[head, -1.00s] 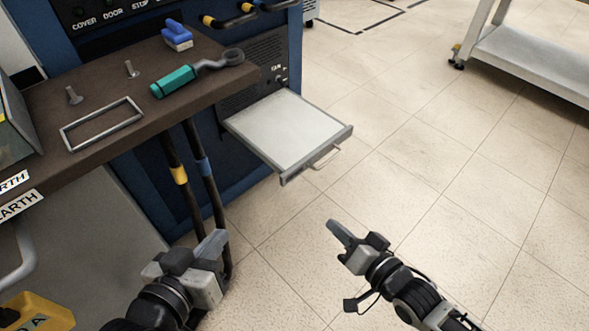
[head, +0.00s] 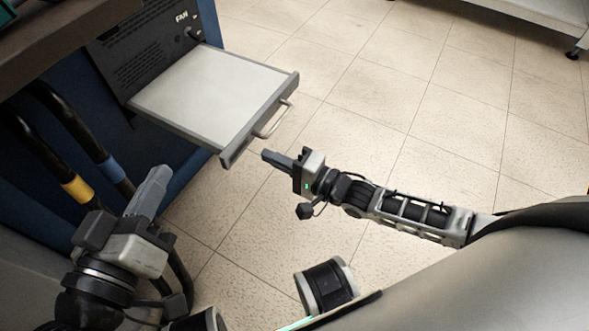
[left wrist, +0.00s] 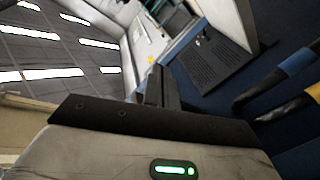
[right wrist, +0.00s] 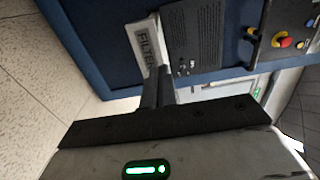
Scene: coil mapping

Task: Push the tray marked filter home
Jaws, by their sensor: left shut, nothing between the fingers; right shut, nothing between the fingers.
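The tray (head: 205,95) sticks out of the blue cabinet in the head view, with a pale flat top, a grey front bar and a handle (head: 273,120). In the right wrist view a pale panel with the word FILTER (right wrist: 147,45) shows beyond the fingers, beside the black grille. My right gripper (head: 268,156) is shut and empty, just in front of the tray's front bar and below the handle in the picture; I see no clear contact. My left gripper (head: 160,176) is shut and empty, left of and nearer than the tray, beside the cables.
Thick black cables with yellow and blue bands (head: 75,188) hang by the cabinet (head: 185,165) near my left gripper. A brown bench top (head: 60,35) juts out at the upper left. A pale cart (head: 530,15) stands at the far right. Tiled floor right of the tray is clear.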

